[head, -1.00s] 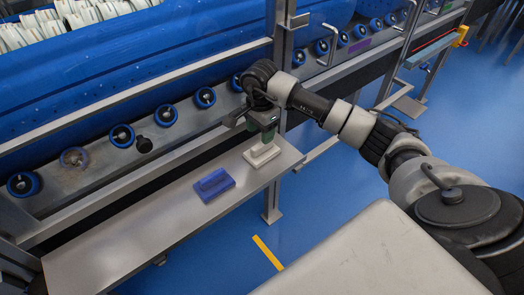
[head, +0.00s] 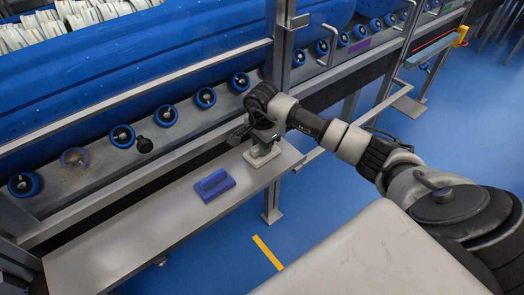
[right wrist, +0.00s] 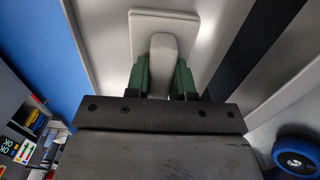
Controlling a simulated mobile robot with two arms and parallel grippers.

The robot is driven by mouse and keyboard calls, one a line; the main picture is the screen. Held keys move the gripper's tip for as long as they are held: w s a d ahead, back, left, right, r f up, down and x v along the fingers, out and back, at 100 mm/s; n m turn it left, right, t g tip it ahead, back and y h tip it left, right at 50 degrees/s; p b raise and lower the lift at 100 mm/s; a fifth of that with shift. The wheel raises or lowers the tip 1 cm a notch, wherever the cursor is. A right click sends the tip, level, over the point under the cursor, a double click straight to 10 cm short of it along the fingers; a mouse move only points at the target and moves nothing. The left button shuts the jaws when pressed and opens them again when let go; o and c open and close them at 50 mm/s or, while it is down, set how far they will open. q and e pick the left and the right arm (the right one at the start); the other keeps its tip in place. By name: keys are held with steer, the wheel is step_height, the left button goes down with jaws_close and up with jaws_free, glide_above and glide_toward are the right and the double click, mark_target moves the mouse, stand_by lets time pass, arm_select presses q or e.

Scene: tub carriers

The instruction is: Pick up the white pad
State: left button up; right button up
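The white pad (head: 256,161) is a flat pale block with a raised handle. It rests on the grey shelf (head: 136,245), near the shelf's right end. My right gripper (head: 263,150) is down over it from above. In the right wrist view the pad (right wrist: 190,25) lies beyond my right gripper (right wrist: 163,75), whose green fingers stand on either side of the handle. I see no clear gap between fingers and handle, and cannot tell whether they grip it. My left gripper is not in view.
A blue pad (head: 214,186) with a raised handle lies on the shelf left of the white pad. A metal rail with several blue rollers (head: 205,97) runs behind the shelf. The shelf's left part is clear.

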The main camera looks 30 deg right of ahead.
jaws_close()
steer(key=shift+r, duration=0.1)
step_height(320, 180, up, 10)
steer(key=shift+f, duration=0.1)
